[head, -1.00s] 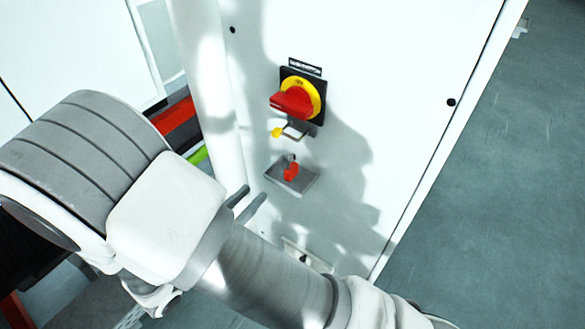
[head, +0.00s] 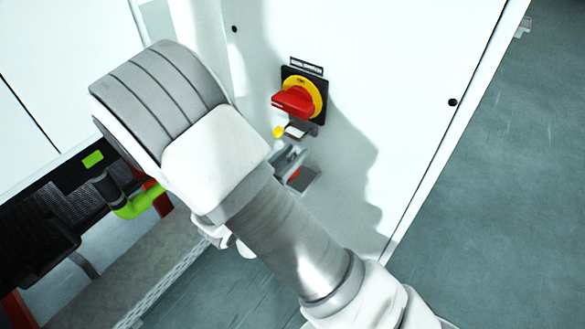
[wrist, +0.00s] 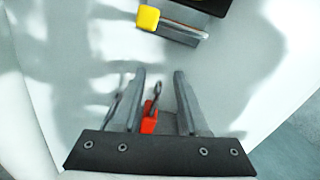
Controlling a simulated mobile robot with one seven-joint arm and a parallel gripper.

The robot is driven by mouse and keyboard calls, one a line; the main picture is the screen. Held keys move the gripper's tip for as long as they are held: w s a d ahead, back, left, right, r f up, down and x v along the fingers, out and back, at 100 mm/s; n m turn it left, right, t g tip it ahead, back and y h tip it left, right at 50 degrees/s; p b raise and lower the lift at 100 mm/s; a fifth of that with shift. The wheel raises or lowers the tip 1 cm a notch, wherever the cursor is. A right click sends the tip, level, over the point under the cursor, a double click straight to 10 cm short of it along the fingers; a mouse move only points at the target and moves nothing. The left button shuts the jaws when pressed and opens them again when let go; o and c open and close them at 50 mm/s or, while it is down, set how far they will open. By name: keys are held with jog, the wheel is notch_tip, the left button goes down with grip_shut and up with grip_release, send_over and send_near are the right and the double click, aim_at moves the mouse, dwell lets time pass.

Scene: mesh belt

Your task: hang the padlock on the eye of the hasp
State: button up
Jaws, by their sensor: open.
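The red padlock (head: 295,173) sits on a small grey shelf (head: 308,184) on the white cabinet front, mostly hidden behind my gripper in the head view. In the wrist view the padlock (wrist: 149,122) has its dark shackle upward and stands between my two fingers, nearer the left one. My gripper (wrist: 159,75) is open around it; I cannot tell whether a finger touches it. The hasp (head: 297,131), a metal piece with a yellow knob (head: 278,132), is above the padlock, under the switch. The hasp (wrist: 185,29) also shows at the top of the wrist view.
A red rotary handle (head: 293,101) on a yellow and black plate sticks out just above the hasp. The white cabinet panel (head: 415,70) is bare to the right. A machine with a mesh belt (head: 75,205) and a bright green part (head: 135,207) is at the left.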

jog(key=shift+w+d, duration=0.1)
jog(key=shift+w, duration=0.05)
grip_shut()
dwell(1.4)
